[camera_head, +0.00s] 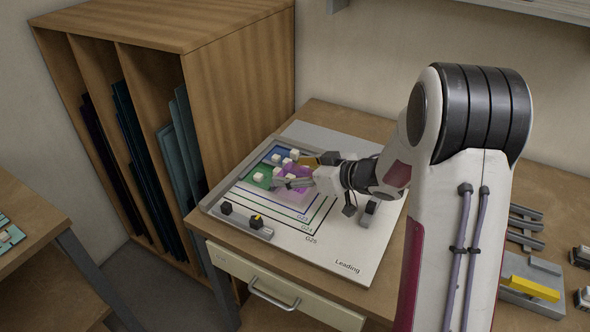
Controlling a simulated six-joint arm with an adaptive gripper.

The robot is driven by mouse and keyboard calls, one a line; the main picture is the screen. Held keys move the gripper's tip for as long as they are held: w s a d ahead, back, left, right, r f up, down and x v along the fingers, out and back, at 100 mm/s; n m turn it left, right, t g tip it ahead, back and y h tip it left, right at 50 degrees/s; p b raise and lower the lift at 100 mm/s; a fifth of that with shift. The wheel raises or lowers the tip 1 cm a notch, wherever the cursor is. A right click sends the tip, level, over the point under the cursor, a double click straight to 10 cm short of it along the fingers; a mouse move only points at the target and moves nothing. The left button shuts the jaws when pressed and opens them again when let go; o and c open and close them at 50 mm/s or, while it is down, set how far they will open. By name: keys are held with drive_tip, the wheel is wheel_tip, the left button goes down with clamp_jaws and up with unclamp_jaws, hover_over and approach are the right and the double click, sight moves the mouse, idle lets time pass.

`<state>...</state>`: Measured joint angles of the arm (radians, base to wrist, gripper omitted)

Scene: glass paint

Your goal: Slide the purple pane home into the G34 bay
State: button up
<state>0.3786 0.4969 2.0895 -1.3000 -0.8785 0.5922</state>
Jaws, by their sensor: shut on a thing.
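The purple pane (296,171) lies over the white leading board (345,262), among other coloured panes. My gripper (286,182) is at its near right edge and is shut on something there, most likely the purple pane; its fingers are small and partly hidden. Nested outlines on the board carry the labels G23, G24 and G25, as far as the small print can be read. I see no label that clearly reads G34. The blue pane (274,154) and the green pane (257,177) lie left of the purple one, and part of an orange pane (310,161) shows behind it.
White blocks stand on the panes. A grey strip with dark knobs (246,220) lies along the board's front left. A wooden rack (215,60) of glass sheets stands at the left. At the right are a yellow bar (533,289) and grey holders. The board's front is clear.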

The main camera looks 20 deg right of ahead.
sight(290, 191)
drive_tip(key=shift+f, duration=2.55)
drive_tip(key=shift+f, duration=0.2)
drive_tip(key=shift+w+a, duration=0.55)
drive_tip(key=shift+w, duration=0.1)
idle(1.9)
idle(0.5)
drive_tip(key=o, duration=1.2)
drive_tip(key=shift+r, duration=0.15)
drive_tip(key=shift+r, duration=3.35)
